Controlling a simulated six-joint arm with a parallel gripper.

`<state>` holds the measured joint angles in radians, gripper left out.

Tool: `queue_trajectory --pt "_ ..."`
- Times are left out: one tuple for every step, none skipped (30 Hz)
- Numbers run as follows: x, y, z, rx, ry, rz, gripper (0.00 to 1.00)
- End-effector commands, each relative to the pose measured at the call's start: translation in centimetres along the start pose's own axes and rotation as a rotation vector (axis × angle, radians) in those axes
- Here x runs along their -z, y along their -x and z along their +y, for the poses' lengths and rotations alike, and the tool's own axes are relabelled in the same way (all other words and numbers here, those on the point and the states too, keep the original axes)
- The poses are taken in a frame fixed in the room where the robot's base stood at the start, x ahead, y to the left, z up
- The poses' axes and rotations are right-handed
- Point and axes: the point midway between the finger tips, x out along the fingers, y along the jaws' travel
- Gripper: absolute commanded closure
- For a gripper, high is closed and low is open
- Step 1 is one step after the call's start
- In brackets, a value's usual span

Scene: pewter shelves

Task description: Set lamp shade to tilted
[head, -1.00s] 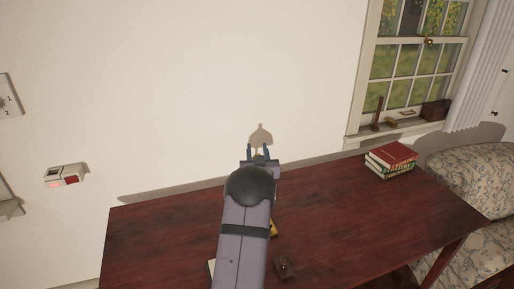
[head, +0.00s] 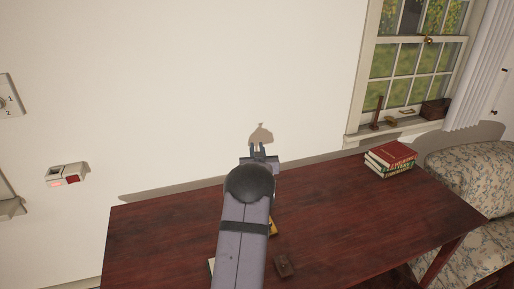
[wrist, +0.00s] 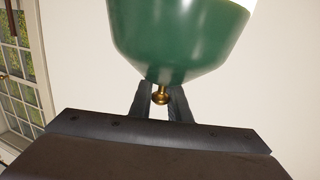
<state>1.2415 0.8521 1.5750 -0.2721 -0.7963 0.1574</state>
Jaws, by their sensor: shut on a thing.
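The lamp shade (wrist: 180,40) fills the top of the wrist view. It is a glossy green bowl shape with a bright white edge at upper right and a small brass knob (wrist: 160,97) at its near end. My gripper (head: 257,151) is shut on the lamp shade at this end. In the wrist view, its dark fingers (wrist: 161,90) stand on both sides of the knob, and their tips are hidden by the shade. In the head view, my arm hides the lamp, and a shadow falls on the wall just beyond the fingers.
A dark red wooden table (head: 345,215) lies under my arm. Stacked books (head: 391,157) stand at its right back. A white box (head: 66,175) is on the left wall.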

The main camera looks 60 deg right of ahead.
Motion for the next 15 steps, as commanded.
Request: queue_trajectory --pt "0.5 -0.1 -0.1 0.001 0.010 -0.033 1.00" --pt "0.5 -0.1 -0.1 0.001 0.017 -0.056 1.00" --pt "0.4 -0.1 -0.1 0.001 0.024 -0.087 1.00" --pt "0.4 -0.2 -0.1 0.001 0.030 -0.109 1.00" --pt "0.3 -0.2 -0.1 0.001 0.036 -0.132 1.00" --pt "0.3 -0.3 -0.1 0.002 0.044 -0.161 1.00" --pt "0.2 -0.3 -0.1 0.001 0.049 -0.182 1.00" --pt "0.1 -0.3 -0.1 0.001 0.054 -0.202 1.00" --pt "0.0 -0.4 -0.2 0.002 0.061 -0.225 1.00" --pt "-0.2 -0.4 -0.2 0.002 0.065 -0.241 1.00" --pt "-0.3 -0.4 -0.2 0.002 0.069 -0.253 1.00" --pt "-0.4 -0.4 -0.2 0.001 0.072 -0.267 1.00" --pt "-0.5 -0.5 -0.2 0.001 0.074 -0.274 1.00" --pt "-0.6 -0.5 -0.1 0.000 0.076 -0.281 1.00" --pt "-0.7 -0.5 -0.1 0.000 0.077 -0.285 1.00"
